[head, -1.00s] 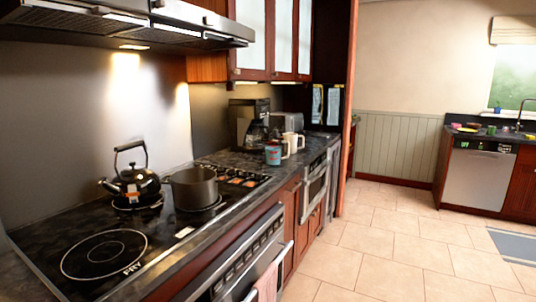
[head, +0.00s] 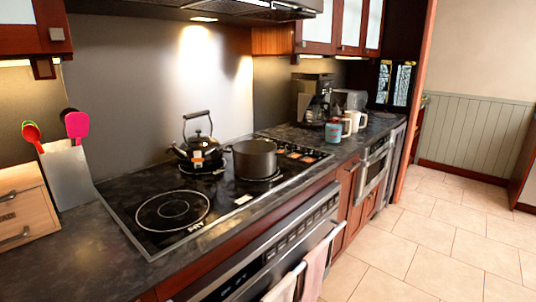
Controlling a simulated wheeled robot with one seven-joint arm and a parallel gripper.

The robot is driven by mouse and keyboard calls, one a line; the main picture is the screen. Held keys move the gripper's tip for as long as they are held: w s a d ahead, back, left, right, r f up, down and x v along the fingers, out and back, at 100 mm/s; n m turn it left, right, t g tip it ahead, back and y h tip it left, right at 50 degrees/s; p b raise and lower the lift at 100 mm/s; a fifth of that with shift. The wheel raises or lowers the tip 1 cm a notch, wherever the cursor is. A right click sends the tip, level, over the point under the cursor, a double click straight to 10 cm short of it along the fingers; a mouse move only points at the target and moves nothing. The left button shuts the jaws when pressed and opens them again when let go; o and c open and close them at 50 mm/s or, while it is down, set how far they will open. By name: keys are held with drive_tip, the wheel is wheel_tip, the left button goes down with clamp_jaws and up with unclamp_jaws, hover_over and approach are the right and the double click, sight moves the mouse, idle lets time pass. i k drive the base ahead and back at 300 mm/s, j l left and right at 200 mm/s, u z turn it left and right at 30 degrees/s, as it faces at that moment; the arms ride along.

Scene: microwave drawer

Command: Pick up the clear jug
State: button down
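I cannot make out a clear jug for certain. A coffee maker (head: 312,97) stands at the back of the counter beyond the stove, with what looks like a dark glass carafe in it. It is too small to tell whether that is the jug. A blue-and-red mug (head: 334,131) and white mugs (head: 355,120) stand in front of it. My gripper is not in view.
A long stove (head: 200,236) holds a black kettle (head: 199,151) and a dark pot (head: 254,160). A utensil holder (head: 67,174) and a wooden drawer box (head: 21,206) stand at left. A range hood (head: 190,9) hangs above. The tiled floor (head: 440,235) at right is clear.

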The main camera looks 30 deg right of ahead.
sight(334, 123)
drive_tip(key=i+l+z, duration=0.15)
drive_tip(key=z, duration=0.25)
drive_tip(key=i+l+z, duration=0.1)
drive_tip(key=z, duration=0.3)
drive_tip(key=i+l+z, duration=0.25)
drive_tip(key=i, duration=0.55)
drive_tip(key=i+j+z, duration=0.1)
drive_tip(key=i+z, duration=0.15)
drive_tip(key=i, duration=1.45)
